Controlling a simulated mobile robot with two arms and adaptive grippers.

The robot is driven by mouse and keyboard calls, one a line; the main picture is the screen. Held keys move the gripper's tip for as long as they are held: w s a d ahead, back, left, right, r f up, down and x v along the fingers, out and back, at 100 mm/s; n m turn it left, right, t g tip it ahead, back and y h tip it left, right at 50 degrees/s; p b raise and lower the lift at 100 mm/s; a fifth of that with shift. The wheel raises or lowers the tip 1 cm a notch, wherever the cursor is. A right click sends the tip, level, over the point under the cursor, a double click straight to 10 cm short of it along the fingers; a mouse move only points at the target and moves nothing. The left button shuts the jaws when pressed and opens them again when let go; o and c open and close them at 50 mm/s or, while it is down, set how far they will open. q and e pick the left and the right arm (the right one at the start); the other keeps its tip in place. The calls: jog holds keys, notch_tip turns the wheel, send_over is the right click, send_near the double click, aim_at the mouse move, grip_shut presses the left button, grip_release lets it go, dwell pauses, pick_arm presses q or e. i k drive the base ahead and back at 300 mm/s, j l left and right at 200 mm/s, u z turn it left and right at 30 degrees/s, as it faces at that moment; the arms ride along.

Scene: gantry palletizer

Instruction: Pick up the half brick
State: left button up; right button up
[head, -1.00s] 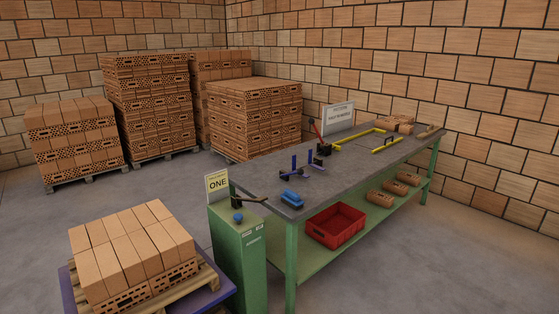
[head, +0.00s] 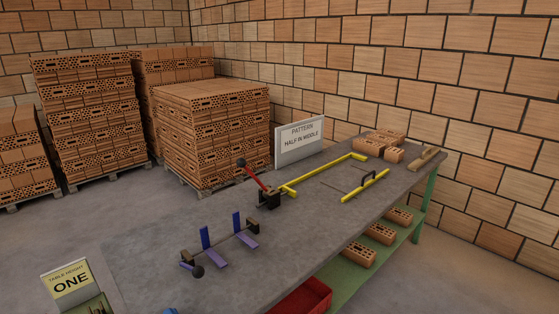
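A small group of orange-brown bricks lies at the far right end of the grey workbench (head: 330,225). A short brick (head: 394,155) sits at the front of this group and looks like a half brick. A longer brick (head: 379,139) lies behind and beside it. Several perforated bricks, one of them a brick (head: 357,254) nearest me, lie on the green lower shelf; I cannot tell their full length. Neither of my grippers is in view.
A yellow frame (head: 340,165), a red-handled lever clamp (head: 266,196), a blue-armed fixture (head: 223,240) and a wooden tool (head: 427,158) are on the bench. A sign (head: 300,140) reads "PATTERN HALF IN MIDDLE". A red crate (head: 303,298) is below. Stacked pallets (head: 212,135) stand behind.

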aim_at(394, 155)
jog(key=i+l, duration=0.15)
jog(key=i, duration=0.2)
jog(key=i+l, duration=0.15)
jog(key=i, duration=0.25)
jog(key=i+l+z, duration=0.1)
jog(key=i, duration=0.25)
jog(key=l+u, duration=0.15)
jog(key=u, duration=0.3)
jog(key=l+u, duration=0.25)
jog(key=u, duration=0.15)
jog(key=l+u, duration=0.2)
jog(key=l, duration=0.25)
jog(key=l+u, duration=0.2)
jog(key=l, duration=0.3)
jog(key=l+u, duration=0.2)
jog(key=l, duration=0.25)
jog(key=k+l+u, duration=0.2)
jog(key=l, duration=0.25)
jog(key=l+u, duration=0.2)
jog(key=l, duration=0.25)
jog(key=k, duration=0.05)
